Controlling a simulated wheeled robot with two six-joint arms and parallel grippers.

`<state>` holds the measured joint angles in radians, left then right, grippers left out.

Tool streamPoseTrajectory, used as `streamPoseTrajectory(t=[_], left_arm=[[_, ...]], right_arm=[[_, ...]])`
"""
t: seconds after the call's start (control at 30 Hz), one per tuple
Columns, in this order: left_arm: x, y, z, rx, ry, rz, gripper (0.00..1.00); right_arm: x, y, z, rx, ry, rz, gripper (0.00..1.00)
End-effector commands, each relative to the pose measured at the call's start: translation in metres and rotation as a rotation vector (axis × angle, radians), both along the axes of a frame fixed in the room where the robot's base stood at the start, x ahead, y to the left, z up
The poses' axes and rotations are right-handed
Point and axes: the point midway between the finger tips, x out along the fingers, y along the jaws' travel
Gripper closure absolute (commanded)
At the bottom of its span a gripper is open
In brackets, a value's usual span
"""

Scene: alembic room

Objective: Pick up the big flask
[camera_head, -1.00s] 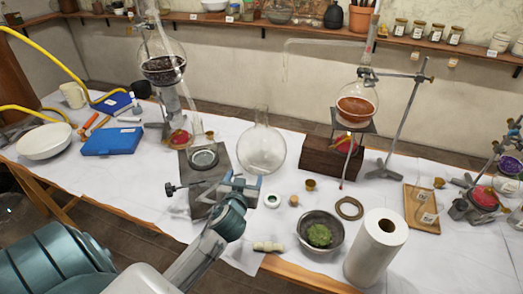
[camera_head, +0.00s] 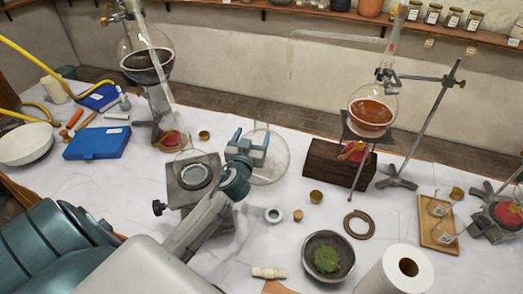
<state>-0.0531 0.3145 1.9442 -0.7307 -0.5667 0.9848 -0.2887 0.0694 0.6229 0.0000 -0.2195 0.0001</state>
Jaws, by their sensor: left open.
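The big flask (camera_head: 275,168) is clear, empty glass with a round body, standing on the white-covered table in the middle of the view. My left gripper (camera_head: 251,137) is open. Its two blue fingers overlap the upper left part of the flask in the picture and point away from me, near the neck. The neck is partly hidden and faint, so I cannot tell whether it lies between the fingers or whether they touch the glass. My right gripper is not in view.
A hotplate-like stand (camera_head: 191,177) is left of the flask. In front are a bowl (camera_head: 318,265) with green matter and a paper roll (camera_head: 390,272). A dark-filled flask (camera_head: 146,62) stands behind left.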

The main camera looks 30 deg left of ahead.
Motion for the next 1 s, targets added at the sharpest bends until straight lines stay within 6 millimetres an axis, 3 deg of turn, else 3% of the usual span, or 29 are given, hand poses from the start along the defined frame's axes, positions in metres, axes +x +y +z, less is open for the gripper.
streamPoseTrajectory(t=[0.2, 0.37, 0.67, 0.8, 1.0], left_arm=[[0.032, 0.012, 0.004, 0.0, -0.001, 0.001, 0.28], [0.042, 0.015, 0.002, 0.0, 0.0, 0.0, 0.28], [0.075, 0.02, 0.007, 0.001, 0.001, 0.001, 0.28], [0.089, 0.026, 0.003, 0.0, 0.0, 0.001, 0.28], [0.093, 0.027, 0.001, 0.001, 0.0, 0.0, 0.28]], right_arm=[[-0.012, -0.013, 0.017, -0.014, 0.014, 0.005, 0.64], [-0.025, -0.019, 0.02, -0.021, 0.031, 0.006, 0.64], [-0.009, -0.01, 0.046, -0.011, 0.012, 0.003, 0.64], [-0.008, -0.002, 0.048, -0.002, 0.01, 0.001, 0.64], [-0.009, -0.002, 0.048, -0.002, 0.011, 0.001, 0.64]])
